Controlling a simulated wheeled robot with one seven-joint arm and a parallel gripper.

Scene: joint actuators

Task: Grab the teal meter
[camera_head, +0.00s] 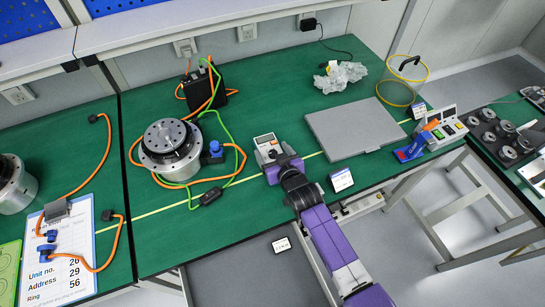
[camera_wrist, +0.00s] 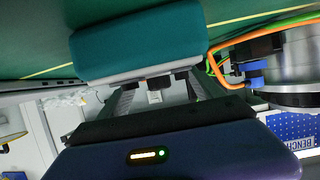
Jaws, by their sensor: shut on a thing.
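The teal meter (camera_wrist: 150,45) fills the upper middle of the wrist view, with its teal casing and grey edge facing the camera. In the head view the meter (camera_head: 266,146) shows a pale face with a small display, near the middle of the green bench. My gripper (camera_head: 277,162) reaches it from the front right and is shut on it. In the wrist view the fingers of my gripper (camera_wrist: 158,88) meet the meter's grey edge. The contact faces are partly hidden. I cannot tell whether the meter touches the bench.
A round motor (camera_head: 170,148) with orange and green cables stands left of the meter. A flat grey plate (camera_head: 355,127) lies to its right. A small label stand (camera_head: 341,180) is near the bench's front edge.

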